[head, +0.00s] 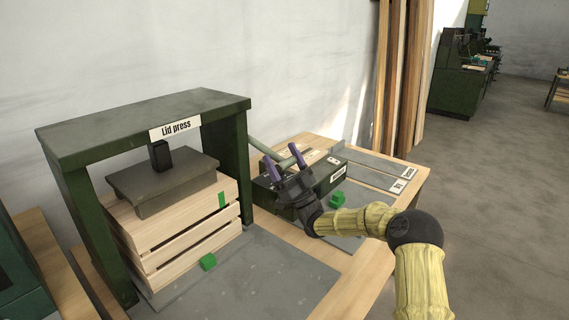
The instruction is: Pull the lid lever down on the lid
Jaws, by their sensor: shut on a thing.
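The lid press (143,112) is a dark green frame labelled "Lid press", at the left in the head view. Under it stands a slatted wooden crate (185,237) with a green mark near its top corner. The grey press plate (163,180) is right over the crate; I cannot make out a separate lid under it. The lever (262,148) is a grey-green bar slanting down to the right from the press's right post. My gripper (283,160), with purple fingers, is shut on the lever near its outer end. The fingers partly hide that end.
A dark green box (333,174) sits on the bench just behind and right of my gripper. Grey mats (285,276) cover parts of the wooden bench. Tall planks (400,75) lean on the wall.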

